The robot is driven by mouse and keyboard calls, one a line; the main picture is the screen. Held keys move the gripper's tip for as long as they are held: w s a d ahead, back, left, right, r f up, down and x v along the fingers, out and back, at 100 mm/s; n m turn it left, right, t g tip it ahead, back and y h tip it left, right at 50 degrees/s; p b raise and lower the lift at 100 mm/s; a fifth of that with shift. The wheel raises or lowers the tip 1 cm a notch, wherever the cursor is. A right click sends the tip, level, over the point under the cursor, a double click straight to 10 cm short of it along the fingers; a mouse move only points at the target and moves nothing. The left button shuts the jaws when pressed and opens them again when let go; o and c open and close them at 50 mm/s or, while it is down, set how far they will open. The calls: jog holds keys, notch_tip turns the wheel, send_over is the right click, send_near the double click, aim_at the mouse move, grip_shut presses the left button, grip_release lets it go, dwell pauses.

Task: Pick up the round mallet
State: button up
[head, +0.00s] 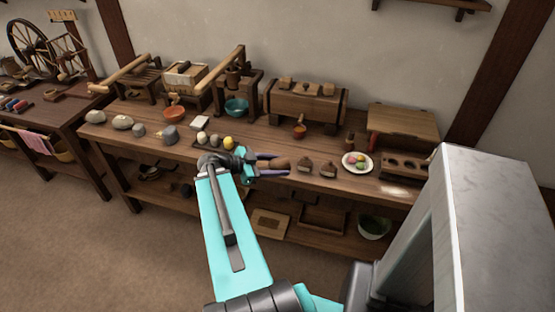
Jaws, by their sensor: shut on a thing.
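The round mallet (280,163) shows as a small brown rounded wooden piece at the front edge of the wooden workbench (340,132). My gripper (278,165) reaches it from the left and is shut on it, with the dark fingers on either side. The fingers and my arm hide part of the mallet. I cannot tell whether it touches the bench top or is just above it.
Two small stamp-like wooden pieces (328,168) stand close to the right of my gripper. Beyond them are a white plate (344,161) with coloured sweets and a wooden block with holes (403,167). A wooden chest (306,104) stands behind. Stones line the bench at left.

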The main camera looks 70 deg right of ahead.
jog(key=shift+s+a+r+p, duration=0.15)
jog(key=shift+a+p, duration=0.2)
jog(key=shift+p, duration=1.3)
jog(key=shift+s+a+r+p, duration=0.15)
jog(key=shift+a+p, duration=0.15)
jog(key=shift+p, duration=1.3)
jog(key=shift+s+a+f+p, duration=0.1)
jog(key=shift+a+f+p, duration=0.15)
jog(key=shift+p, duration=0.75)
